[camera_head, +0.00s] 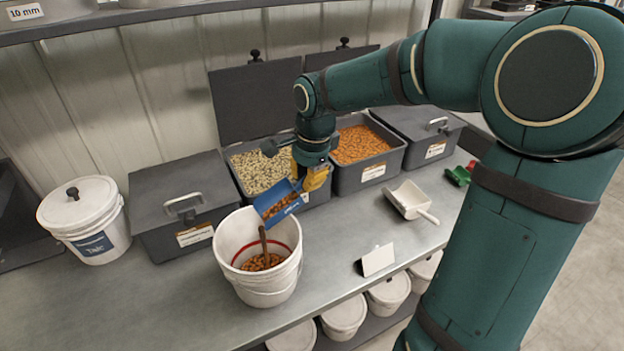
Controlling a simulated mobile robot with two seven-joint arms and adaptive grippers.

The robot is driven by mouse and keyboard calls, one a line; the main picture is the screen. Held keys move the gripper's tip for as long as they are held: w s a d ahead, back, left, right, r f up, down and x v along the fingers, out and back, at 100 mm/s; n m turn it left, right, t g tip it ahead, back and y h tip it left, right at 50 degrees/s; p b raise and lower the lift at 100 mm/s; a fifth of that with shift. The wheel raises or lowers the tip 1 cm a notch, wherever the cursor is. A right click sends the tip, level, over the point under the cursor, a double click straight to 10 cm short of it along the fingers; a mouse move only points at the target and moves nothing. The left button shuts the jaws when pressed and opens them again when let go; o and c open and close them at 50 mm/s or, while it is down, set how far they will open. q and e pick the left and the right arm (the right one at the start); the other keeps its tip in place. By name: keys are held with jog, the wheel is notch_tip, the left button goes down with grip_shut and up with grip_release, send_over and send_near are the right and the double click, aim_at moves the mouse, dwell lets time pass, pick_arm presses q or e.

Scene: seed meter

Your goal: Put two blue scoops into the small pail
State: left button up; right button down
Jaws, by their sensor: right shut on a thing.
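The blue scoop (270,196) is in my right gripper (309,178), which is shut on it. The scoop is tilted down to the left over the right rim of the open white pail (268,286), with reddish-brown seeds in it. An open bin of orange seeds (358,144) stands behind and to the right of the gripper. An open bin of pale speckled seeds (258,168) is behind it. My left gripper is not in view.
A lidded white pail (97,246) and a closed grey bin (165,245) stand at the left. A white scoop (407,199), a small white card (377,260), and red and green items (460,174) lie right. Another closed bin (418,120) is behind. The bench's front left is clear.

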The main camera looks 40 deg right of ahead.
jog(key=shift+w+a+r+h+b, duration=0.2)
jog(key=shift+a+r+h+b, duration=0.2)
jog(key=shift+a+r+h, duration=0.55)
jog(key=shift+w+a+r+n+g+h+b, duration=0.15)
jog(key=shift+a+r+g+h+b, duration=0.15)
jog(key=shift+a+h, duration=0.35)
jog(key=shift+w+a+r+n+g+h+b, duration=0.2)
jog(key=shift+a+r+h+b, duration=0.2)
jog(key=shift+a+h, duration=0.2)
jog(key=shift+a+r+h, duration=0.45)
jog(key=shift+h, duration=0.05)
jog(key=shift+w+a, duration=0.1)
jog(key=shift+a, duration=0.1)
